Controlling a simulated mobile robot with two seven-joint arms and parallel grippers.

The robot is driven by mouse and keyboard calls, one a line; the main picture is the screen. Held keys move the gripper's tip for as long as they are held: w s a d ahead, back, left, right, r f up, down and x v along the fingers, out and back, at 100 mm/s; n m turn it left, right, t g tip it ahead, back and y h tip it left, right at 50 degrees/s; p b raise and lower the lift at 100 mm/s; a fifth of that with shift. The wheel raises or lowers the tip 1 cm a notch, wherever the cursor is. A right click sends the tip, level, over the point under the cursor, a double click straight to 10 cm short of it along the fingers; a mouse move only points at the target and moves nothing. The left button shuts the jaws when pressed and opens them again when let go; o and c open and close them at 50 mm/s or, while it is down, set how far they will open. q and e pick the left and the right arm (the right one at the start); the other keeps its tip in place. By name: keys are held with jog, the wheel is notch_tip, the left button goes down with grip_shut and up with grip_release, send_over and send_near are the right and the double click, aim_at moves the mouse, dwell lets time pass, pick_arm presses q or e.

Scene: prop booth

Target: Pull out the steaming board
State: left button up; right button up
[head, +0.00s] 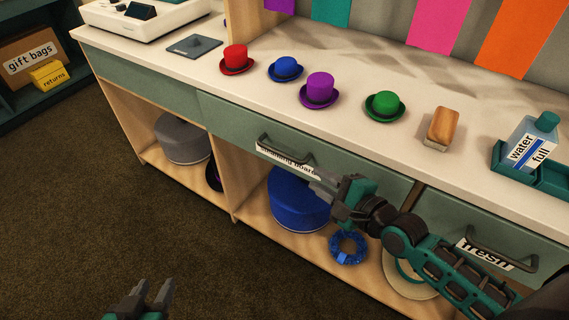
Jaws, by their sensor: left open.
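The steaming board drawer (235,121) is a green front under the white counter, flush with the counter front. Its dark bar handle (285,151) is on it, above a white label (287,163) that is partly covered and reads as "board" at its end. My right gripper (318,182) is in front of the drawer, just below and right of the handle, its fingers pointing left over the label's right end. I cannot tell if its fingers are apart, or whether they touch the drawer. My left gripper (155,294) is open and empty, low over the carpet, away from the counter.
On the counter stand red (237,60), blue (285,69), purple (319,90) and green (385,106) hats, a brush (441,126) and a water bottle (532,143). Another drawer handle (500,257) is at right. Hat boxes (297,202) sit on the shelf below. The carpet is clear.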

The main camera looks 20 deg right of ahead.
aim_at(290, 159)
jog(key=shift+m, duration=0.5)
jog(key=b+x, duration=0.3)
jog(key=x, duration=1)
jog(key=shift+r, duration=0.1)
jog(key=shift+w, duration=0.1)
jog(key=shift+c, duration=0.5)
grip_shut()
